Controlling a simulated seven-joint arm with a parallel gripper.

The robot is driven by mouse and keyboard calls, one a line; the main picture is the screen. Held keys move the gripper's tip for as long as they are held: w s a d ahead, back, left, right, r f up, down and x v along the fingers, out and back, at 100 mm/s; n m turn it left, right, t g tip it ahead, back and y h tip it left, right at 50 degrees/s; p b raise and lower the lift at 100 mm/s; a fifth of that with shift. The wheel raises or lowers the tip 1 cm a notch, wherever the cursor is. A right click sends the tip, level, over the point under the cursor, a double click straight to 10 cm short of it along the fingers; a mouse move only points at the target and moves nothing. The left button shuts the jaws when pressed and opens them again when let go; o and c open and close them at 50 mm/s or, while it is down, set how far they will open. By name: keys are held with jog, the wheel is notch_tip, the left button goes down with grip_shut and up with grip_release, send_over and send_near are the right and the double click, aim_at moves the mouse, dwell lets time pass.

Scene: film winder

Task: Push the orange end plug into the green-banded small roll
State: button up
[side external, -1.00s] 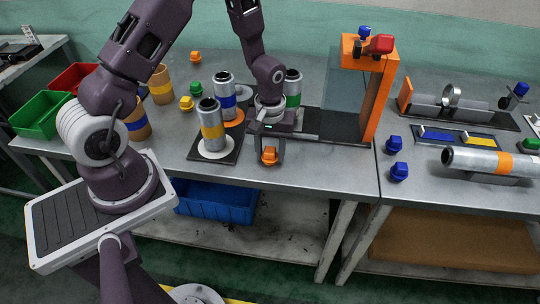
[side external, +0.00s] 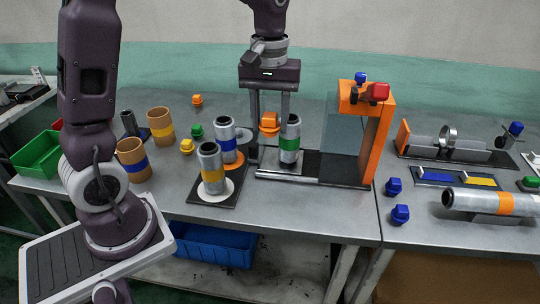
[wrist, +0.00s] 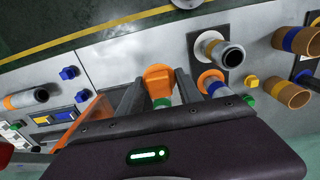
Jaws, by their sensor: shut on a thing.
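The orange end plug (side external: 269,122) is held between the two fingers of my gripper (side external: 269,128), above the table. In the wrist view the plug (wrist: 158,78) sits between my fingers (wrist: 160,90). In the wrist view only a bit of green (wrist: 162,102) shows by the plug. Whether plug and roll touch cannot be told.
The orange press frame (side external: 372,140) stands right of the roll. Yellow-banded (side external: 211,168) and blue-banded (side external: 225,140) rolls stand to the left. Another orange plug (side external: 197,99) lies at the back. Blue plugs (side external: 394,186) lie right of the press.

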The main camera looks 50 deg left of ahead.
aim_at(270, 114)
notch_tip(270, 114, up, 6)
jog(key=shift+r, duration=0.15)
jog(key=w+a, duration=1)
jog(key=w, duration=0.4)
notch_tip(270, 114, down, 5)
jog(key=shift+d, duration=0.1)
jog(key=shift+f, duration=2.9)
jog(key=shift+f, duration=0.85)
jog(key=o, duration=1.4)
